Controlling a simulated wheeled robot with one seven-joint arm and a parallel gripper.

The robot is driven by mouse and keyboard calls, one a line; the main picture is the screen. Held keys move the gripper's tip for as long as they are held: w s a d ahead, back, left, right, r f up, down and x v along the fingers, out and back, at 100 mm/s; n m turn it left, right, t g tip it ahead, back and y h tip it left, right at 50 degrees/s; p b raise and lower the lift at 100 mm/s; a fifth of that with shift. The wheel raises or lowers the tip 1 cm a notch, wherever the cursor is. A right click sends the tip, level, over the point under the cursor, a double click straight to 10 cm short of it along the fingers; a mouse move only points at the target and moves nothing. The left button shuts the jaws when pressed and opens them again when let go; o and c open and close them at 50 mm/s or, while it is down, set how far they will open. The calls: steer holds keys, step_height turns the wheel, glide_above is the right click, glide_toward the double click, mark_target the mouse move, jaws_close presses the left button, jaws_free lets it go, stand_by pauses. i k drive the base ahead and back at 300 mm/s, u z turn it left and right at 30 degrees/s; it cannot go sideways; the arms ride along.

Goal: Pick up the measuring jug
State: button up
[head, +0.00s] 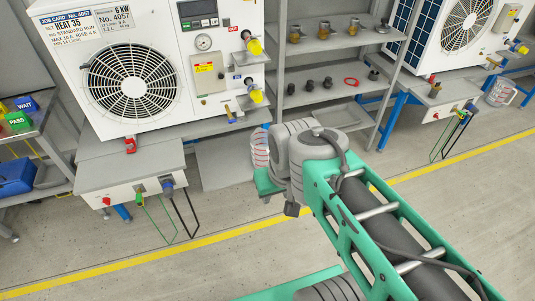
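A clear measuring jug (260,150) with red and blue markings is at the right end of the left test bench, partly hidden behind my arm. A second, similar measuring jug (501,93) with red markings and a handle is at the right bench, near the picture's right edge. My green and grey arm reaches from the lower right to the middle of the picture, its grey joint overlapping the near jug's right side. My gripper cannot be made out.
The left bench (125,160) carries a large fan unit (132,70) with yellow-capped valves. A grey shelf (320,97) with fittings stands behind my arm. Cables hang below the bench's control box. A yellow line (120,263) crosses the floor, which is clear at the lower left.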

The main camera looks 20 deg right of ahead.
mark_target(265, 154)
steer(key=z, duration=1.3)
steer(key=i, duration=1.55)
steer(key=u, duration=3.1)
